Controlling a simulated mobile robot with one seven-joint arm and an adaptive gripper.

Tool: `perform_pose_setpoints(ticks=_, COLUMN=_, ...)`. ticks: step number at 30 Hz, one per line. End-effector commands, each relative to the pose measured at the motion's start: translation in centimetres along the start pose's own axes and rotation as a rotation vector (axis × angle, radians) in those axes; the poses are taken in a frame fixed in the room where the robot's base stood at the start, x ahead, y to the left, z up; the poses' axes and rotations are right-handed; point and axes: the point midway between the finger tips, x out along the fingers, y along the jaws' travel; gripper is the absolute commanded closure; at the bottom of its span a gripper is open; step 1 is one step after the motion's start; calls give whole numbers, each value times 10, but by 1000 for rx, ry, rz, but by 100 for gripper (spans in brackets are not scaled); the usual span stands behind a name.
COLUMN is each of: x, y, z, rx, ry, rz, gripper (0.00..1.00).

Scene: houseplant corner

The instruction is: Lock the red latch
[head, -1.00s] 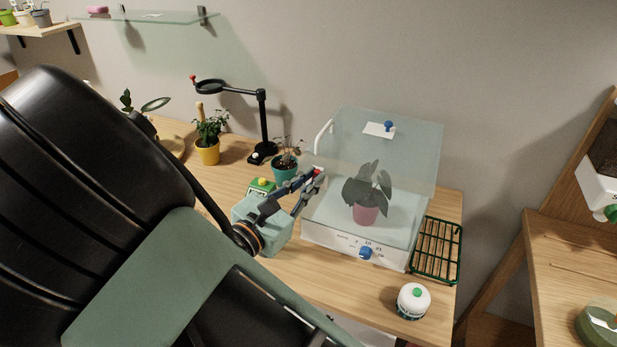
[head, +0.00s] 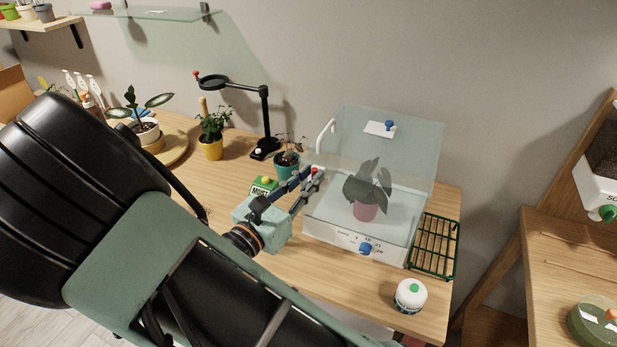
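A clear-walled propagator box (head: 398,165) with a white base (head: 335,236) stands on the wooden table. The red latch (head: 316,170) shows as a small red spot on its left side, partly hidden by my fingers. My gripper (head: 313,175) reaches in from the lower left, with its fingertips at the latch. The two fingers look close together at the tips. I cannot tell whether they touch the latch or grip it, nor which way the latch is turned. A potted plant with a pink pot (head: 365,212) is inside the box.
A blue knob (head: 365,249) is on the base front. A green rack (head: 434,246) and a white jar (head: 410,295) stand to the right. A teal pot (head: 286,166), a green-labelled box (head: 264,187) and a black magnifier lamp (head: 265,120) are close behind my gripper.

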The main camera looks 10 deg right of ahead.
Motion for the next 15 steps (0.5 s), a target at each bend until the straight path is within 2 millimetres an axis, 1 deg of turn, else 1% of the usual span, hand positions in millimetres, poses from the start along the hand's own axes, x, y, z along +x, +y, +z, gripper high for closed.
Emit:
perform_pose_setpoints(ticks=1, x=0, y=0, z=0, rx=1, ry=0, rz=0, gripper=76)
perform_pose_setpoints(ticks=2, x=0, y=0, z=0, rx=1, ry=1, rz=0, gripper=73)
perform_pose_setpoints(ticks=11, x=-2, y=0, z=0, rx=1, ry=2, rz=0, gripper=73)
perform_pose_setpoints(ticks=14, x=-10, y=1, z=-1, rx=2, ry=3, rz=4, gripper=73)
perform_pose_setpoints(ticks=15, x=-15, y=1, z=-1, rx=2, ry=4, rz=4, gripper=73)
